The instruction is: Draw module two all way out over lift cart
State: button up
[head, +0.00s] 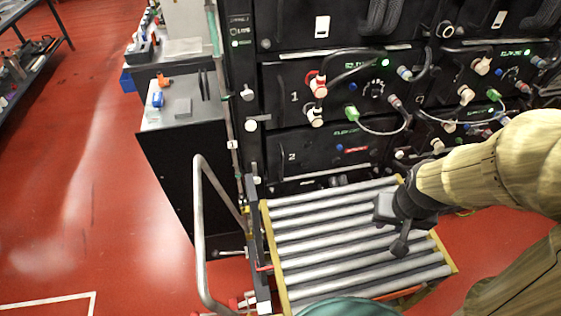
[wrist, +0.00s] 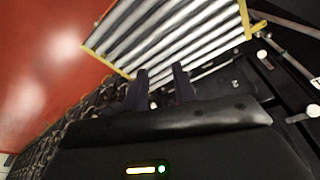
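Module two (head: 300,154), a black front marked "2", sits in the rack directly below module one. Part of its right side is hard to make out in the dark. The lift cart (head: 264,222) stands against the rack below it, with a bare bed of silver rollers and yellow edges. The rollers also show at the top of the wrist view (wrist: 165,35). My gripper (head: 391,228) hangs over the right part of the roller bed, apart from module two. In the wrist view its two dark fingers (wrist: 159,88) are spread with nothing seen between them.
Module one (head: 290,85) above has red, white and green connectors with looping cables. A second column of cabled modules (head: 480,80) stands at the right. The cart's bent handle (head: 201,225) rises at its left. A black cabinet (head: 180,170) stands left of the rack. Red floor lies open at left.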

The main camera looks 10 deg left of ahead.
jog(key=w+a+f+n+t+y+b, duration=0.2)
jog(key=w+a+f+n+b, duration=0.25)
jog(key=f, duration=0.55)
jog(key=w+a+f+n+t+y+b, duration=0.1)
jog(key=w+a+f+n+y+b, duration=0.15)
jog(key=w+a+f+b, duration=0.55)
jog(key=a+f+n+t+y+b, duration=0.2)
jog(key=a+f+t+y+b, duration=0.1)
jog(key=a+f+y+b, duration=0.25)
jog(key=w+r+t, duration=0.1)
jog(key=t, duration=0.1)
jog(key=w+a+m+t+b, duration=0.1)
jog(key=t, duration=0.1)
jog(key=w+a+r+t+b, duration=0.1)
jog(key=t, duration=0.1)
jog(key=shift+w+a+r+m+y, duration=0.1)
jog(key=shift+w+r+m+y, duration=0.2)
jog(key=shift+w+m, duration=0.1)
jog(key=x, duration=1.7)
jog(key=shift+a+f, duration=0.1)
jog(key=shift+a, duration=0.05)
